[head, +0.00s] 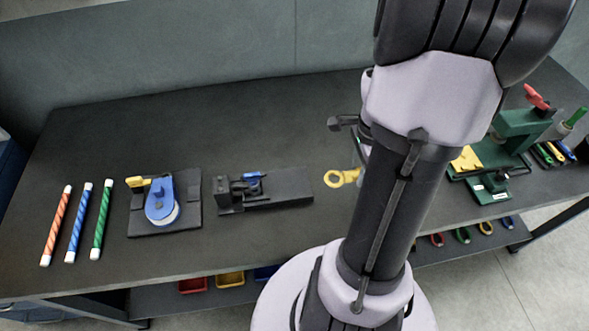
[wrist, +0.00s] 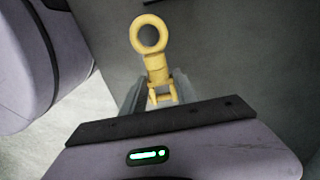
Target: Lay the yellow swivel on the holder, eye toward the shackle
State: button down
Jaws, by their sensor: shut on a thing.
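The yellow swivel (head: 341,178) has a round ring eye at one end and a forked end at the other. In the wrist view the swivel (wrist: 155,66) is between the fingers of my gripper (wrist: 157,92), which is shut on it. Its eye points away from the palm. In the head view the eye points left, and my arm hides most of the gripper. A black holder (head: 290,187) lies on the bench left of the swivel. A small blue piece, perhaps the shackle (head: 252,181), sits near its left part. The swivel is apart from the holder.
Left of the holder stand a blue pulley (head: 161,200) on a dark plate and striped rods (head: 76,222). A green press-like fixture (head: 520,130) with a red handle is at the right. The dark bench (head: 230,120) is bare behind the holder. Coloured bins (head: 230,279) sit below.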

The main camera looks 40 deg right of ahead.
jog(key=b, duration=0.3)
send_over(303, 182)
jog(key=shift+d+f, duration=0.15)
jog(key=shift+f, duration=0.75)
jog(key=shift+f+b, duration=0.8)
jog(key=shift+f, duration=0.9)
jog(key=c, duration=0.9)
grip_release()
